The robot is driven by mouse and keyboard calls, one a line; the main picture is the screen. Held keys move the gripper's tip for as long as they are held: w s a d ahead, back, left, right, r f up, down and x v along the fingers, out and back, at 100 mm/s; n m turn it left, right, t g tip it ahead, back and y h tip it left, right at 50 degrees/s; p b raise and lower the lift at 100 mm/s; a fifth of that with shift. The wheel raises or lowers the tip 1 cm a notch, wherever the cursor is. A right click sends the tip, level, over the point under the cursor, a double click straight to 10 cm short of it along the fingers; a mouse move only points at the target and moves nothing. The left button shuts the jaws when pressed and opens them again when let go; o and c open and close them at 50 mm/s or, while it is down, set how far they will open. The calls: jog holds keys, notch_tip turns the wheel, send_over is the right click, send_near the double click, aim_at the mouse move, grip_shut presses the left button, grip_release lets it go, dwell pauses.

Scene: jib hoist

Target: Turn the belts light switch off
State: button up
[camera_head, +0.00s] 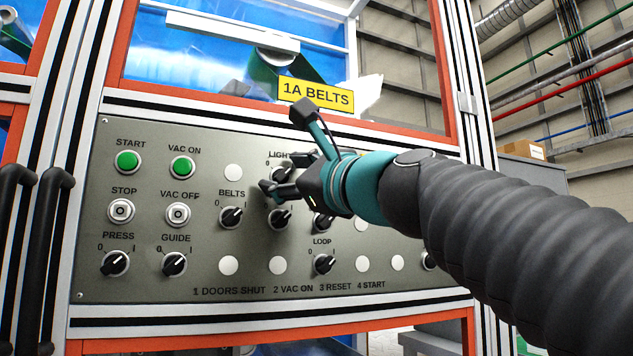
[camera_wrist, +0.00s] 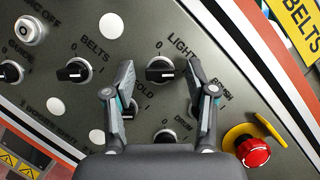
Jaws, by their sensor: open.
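The light switch (camera_head: 280,173) is a black rotary knob on a round silver base, under the word LIGHT on the grey panel. In the head view it is partly hidden by my gripper (camera_head: 287,150). In the wrist view the light switch (camera_wrist: 160,70) lies between the two fingertips of my gripper (camera_wrist: 160,78). The fingers are apart, one on each side of the knob, and no contact shows. The knob's black grip lies roughly level in the wrist view. I cannot tell for certain whether it points to 0 or I. A yellow sign (camera_head: 316,97) reads 1A BELTS.
The belts switch (camera_head: 231,217) is left and below; it also shows in the wrist view (camera_wrist: 74,70). A red push button (camera_wrist: 253,152) on a yellow base is at lower right in the wrist view.

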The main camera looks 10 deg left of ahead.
jog(key=shift+d, duration=0.1)
grip_shut()
jog(key=shift+n, duration=0.5)
jog(key=n+g+p, duration=0.1)
jog(key=n, duration=0.2)
jog(key=shift+r+g, duration=0.2)
jog(key=shift+g, duration=0.2)
jog(key=n, duration=0.2)
jog(key=n+g+h+p, duration=0.1)
jog(key=n, duration=0.2)
jog(key=shift+g, duration=0.3)
jog(key=n+h, duration=0.1)
jog(key=n, duration=0.1)
jog(key=n+h, duration=0.1)
jog(key=n, duration=0.1)
jog(key=shift+n+g, duration=0.4)
jog(key=n+h, duration=0.1)
jog(key=n, duration=0.2)
jog(key=shift+h, duration=0.3)
